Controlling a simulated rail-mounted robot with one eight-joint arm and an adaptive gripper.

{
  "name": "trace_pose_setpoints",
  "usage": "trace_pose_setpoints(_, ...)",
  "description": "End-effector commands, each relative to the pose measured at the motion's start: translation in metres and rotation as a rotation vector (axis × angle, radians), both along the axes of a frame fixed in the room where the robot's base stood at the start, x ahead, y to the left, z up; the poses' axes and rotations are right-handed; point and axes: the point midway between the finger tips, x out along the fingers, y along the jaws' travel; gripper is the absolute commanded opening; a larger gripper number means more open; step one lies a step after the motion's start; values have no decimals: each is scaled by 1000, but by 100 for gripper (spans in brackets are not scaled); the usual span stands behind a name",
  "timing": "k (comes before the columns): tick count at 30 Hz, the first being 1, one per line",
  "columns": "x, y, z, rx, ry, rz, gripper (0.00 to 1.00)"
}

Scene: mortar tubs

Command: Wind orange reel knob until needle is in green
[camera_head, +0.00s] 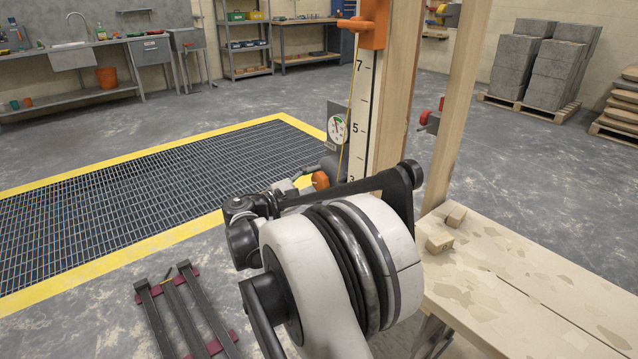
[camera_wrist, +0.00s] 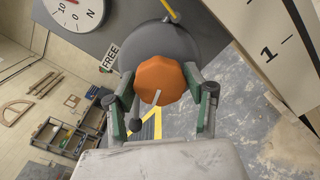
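The orange reel knob (camera_wrist: 160,80) is faceted and sits on a dark grey round reel (camera_wrist: 165,45). In the head view the knob (camera_head: 320,181) shows beyond my wrist, low on the post. My gripper (camera_wrist: 159,78) has one fingertip at each side of the knob, and both appear to touch it. The round white gauge (camera_head: 338,129) is above the reel; its needle is too small to read there. In the wrist view the gauge (camera_wrist: 75,8) is cut off by the top edge, with part of a red needle showing.
A yellow cord (camera_head: 352,105) runs down the numbered scale (camera_head: 361,125) beside wooden posts. A FREE label (camera_wrist: 109,58) is next to the reel. A plywood bench (camera_head: 500,275) with small wood blocks stands at right. A yellow-edged floor grate (camera_head: 150,195) lies at left.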

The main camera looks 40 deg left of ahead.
Motion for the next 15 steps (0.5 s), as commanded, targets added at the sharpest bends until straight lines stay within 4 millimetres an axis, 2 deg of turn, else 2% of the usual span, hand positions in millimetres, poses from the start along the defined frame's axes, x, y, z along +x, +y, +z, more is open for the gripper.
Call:
trace_pose_setpoints(1,0,0,0,0,0,0,41)
trace_pose_setpoints(6,0,0,0,0,0,0,19)
trace_pose_setpoints(11,0,0,0,29,-7,0,19)
trace_pose_setpoints(15,0,0,0,134,-31,-1,19)
